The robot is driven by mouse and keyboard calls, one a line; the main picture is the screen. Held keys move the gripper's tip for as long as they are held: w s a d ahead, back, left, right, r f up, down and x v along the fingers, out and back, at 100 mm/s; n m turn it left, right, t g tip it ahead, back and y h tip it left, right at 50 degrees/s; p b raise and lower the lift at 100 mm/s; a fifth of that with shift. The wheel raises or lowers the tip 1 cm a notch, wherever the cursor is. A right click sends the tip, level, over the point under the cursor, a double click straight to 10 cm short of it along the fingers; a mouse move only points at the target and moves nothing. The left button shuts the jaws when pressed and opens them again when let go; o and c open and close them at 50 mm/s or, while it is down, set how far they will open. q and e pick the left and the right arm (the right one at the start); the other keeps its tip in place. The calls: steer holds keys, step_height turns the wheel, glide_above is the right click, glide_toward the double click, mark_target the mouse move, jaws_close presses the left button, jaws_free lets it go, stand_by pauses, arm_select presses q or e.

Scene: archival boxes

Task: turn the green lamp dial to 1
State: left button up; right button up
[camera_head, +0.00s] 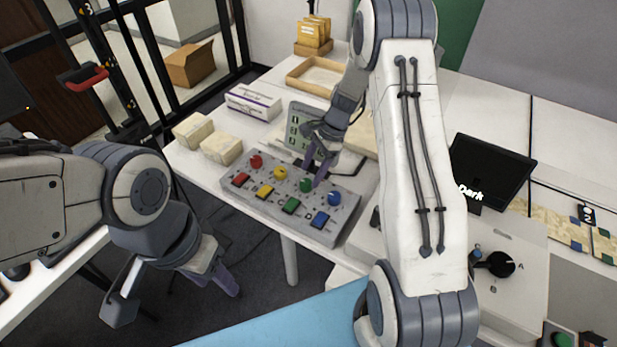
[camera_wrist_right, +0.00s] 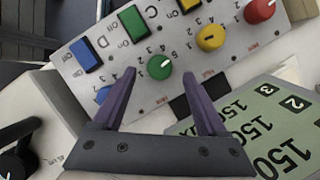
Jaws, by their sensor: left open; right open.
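The green dial (camera_head: 306,185) is one of several round dials on a grey control panel (camera_head: 335,236), between the yellow and blue dials. In the right wrist view the green dial (camera_wrist_right: 160,68) has a white pointer line and small numerals around it; I cannot read its setting for sure. My right gripper (camera_head: 318,172) is open over the panel. In the right wrist view its purple fingertips (camera_wrist_right: 160,75) appear on either side of the green dial; contact cannot be told. My left gripper (camera_head: 226,281) is open and empty, low at the left, away from the panel.
Red (camera_head: 256,161), yellow (camera_head: 280,173) and blue (camera_head: 334,199) dials flank the green one, with coloured square buttons in front. A display with numbers (camera_wrist_right: 265,130) stands behind the panel. A dark screen reading "Dark" (camera_head: 490,165) and a black knob (camera_head: 500,264) are at the right.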

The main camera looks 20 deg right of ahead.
mark_target(306, 182)
steer(key=shift+x, duration=1.65)
steer(key=shift+c, duration=0.3)
jaws_close()
